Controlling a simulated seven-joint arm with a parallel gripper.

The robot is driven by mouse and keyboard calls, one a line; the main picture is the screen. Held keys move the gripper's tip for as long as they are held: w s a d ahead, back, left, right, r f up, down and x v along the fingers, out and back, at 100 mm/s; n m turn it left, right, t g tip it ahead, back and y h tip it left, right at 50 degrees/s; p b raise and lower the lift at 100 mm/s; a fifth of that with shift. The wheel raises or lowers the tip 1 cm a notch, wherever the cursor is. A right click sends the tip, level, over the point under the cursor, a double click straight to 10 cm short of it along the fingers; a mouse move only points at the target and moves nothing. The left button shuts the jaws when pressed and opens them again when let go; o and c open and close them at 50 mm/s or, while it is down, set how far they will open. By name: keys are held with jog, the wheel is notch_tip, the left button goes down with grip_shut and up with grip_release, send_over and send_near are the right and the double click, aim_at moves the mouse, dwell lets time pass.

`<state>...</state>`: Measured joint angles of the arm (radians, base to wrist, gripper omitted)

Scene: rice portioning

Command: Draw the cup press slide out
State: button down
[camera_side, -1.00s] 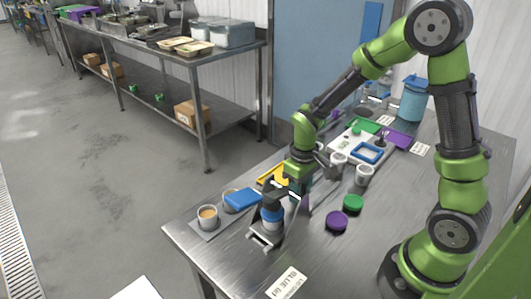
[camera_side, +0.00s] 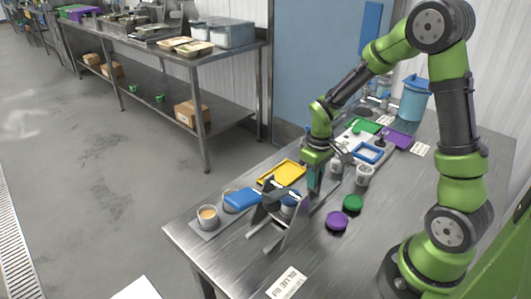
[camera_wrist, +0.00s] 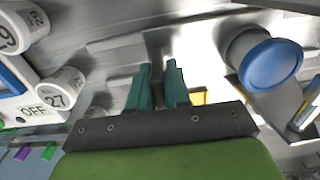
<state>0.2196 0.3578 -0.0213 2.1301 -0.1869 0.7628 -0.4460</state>
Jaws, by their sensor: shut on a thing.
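The grey cup press (camera_side: 288,234) stands near the front edge of the steel table, at an angle, with a dark upper part. A cup with a blue top (camera_side: 289,200) sits at it, partly hidden by the frame; the blue round top (camera_wrist: 271,63) is large at right in the wrist view. My gripper (camera_side: 314,188) is just behind and right of the press. Its teal fingers (camera_wrist: 158,70) are close together, shut on the slide on the press's far side. The grip point is mostly hidden.
A yellow tray (camera_side: 283,173), a blue-covered container (camera_side: 241,199) and an orange-filled cup (camera_side: 208,216) lie left. Green (camera_side: 353,203) and purple (camera_side: 337,221) lids lie right.

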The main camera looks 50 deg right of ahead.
jog(key=d, duration=0.8)
jog(key=shift+r, duration=0.1)
jog(key=c, duration=1.2)
grip_release()
jog(key=shift+o, duration=0.2)
jog(key=shift+a+r, duration=0.1)
jog(key=shift+r, duration=0.1)
notch_tip(320, 180, up, 16)
jog(key=shift+r, duration=0.2)
